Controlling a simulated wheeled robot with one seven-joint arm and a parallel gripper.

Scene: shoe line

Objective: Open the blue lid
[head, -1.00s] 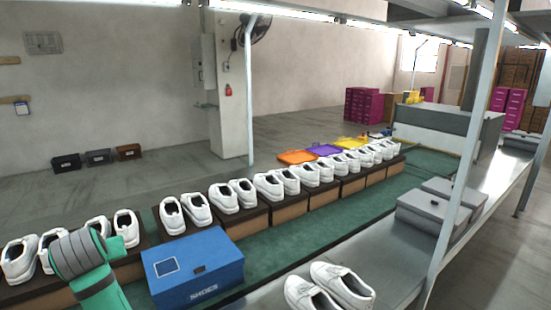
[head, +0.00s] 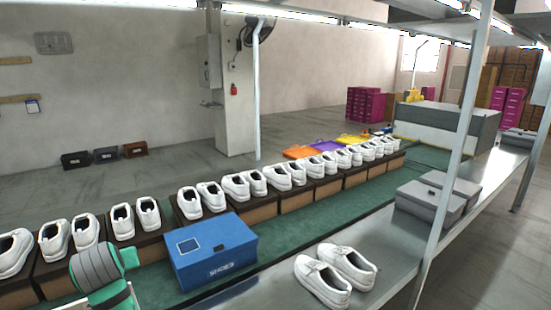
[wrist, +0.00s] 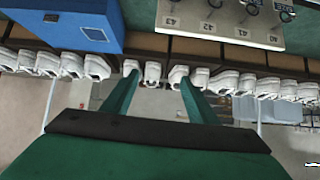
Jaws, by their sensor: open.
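The blue shoe box (head: 215,272) stands on the green conveyor, with white lettering on its front side. Its blue lid (head: 208,238) lies flat and closed on top, with a pale outlined square near one corner. The box also shows at the upper left of the wrist view (wrist: 70,28). My gripper (wrist: 157,84) is open and empty, its two green fingers apart, with the box off to their left in that view. In the head view my arm's green and grey end is left of the box; the fingers there are hard to make out.
White shoe pairs on brown boxes (head: 240,215) form a long row behind the blue box. A white pair (head: 335,275) and grey boxes (head: 437,197) stand on the metal bench (head: 385,250) at right, by an upright post (head: 455,165). A numbered board (wrist: 215,28) shows in the wrist view.

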